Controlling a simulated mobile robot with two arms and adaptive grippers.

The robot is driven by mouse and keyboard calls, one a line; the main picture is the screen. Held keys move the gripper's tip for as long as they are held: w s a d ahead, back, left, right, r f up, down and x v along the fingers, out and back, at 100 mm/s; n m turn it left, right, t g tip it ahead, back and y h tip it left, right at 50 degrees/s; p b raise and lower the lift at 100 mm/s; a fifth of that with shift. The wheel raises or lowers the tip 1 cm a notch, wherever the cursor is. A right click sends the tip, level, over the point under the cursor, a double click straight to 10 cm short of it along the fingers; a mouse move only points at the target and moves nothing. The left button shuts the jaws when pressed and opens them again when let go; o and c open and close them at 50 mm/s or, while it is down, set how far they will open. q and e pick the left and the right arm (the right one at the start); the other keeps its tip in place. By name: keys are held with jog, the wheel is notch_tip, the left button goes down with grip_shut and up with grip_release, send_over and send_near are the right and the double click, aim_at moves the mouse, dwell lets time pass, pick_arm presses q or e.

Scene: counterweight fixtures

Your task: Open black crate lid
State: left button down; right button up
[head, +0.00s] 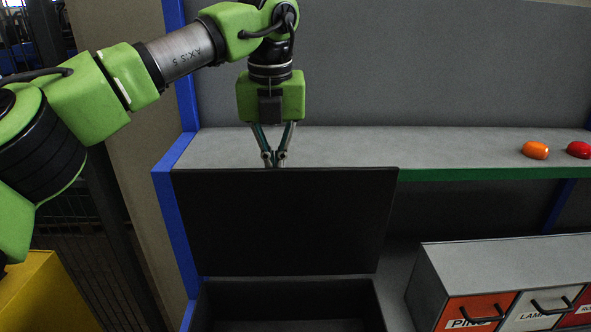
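The black crate (285,302) sits at the bottom centre, below the shelf, with its dark interior partly showing. Its black lid (285,222) stands raised, about upright, along the crate's far side. My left gripper (274,160) points down at the middle of the lid's top edge. Its fingers come together at the tips and look shut. The very ends meet the line of the lid's edge and seem hidden behind it, so I cannot tell whether they touch the lid. I see nothing held. My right gripper is out of view.
A grey shelf (470,146) with a green front edge runs behind the lid. An orange button (535,150) and a red button (579,150) are on its right. A grey drawer unit (515,262) with labelled drawers stands right of the crate. A blue post (174,220) is close on the left.

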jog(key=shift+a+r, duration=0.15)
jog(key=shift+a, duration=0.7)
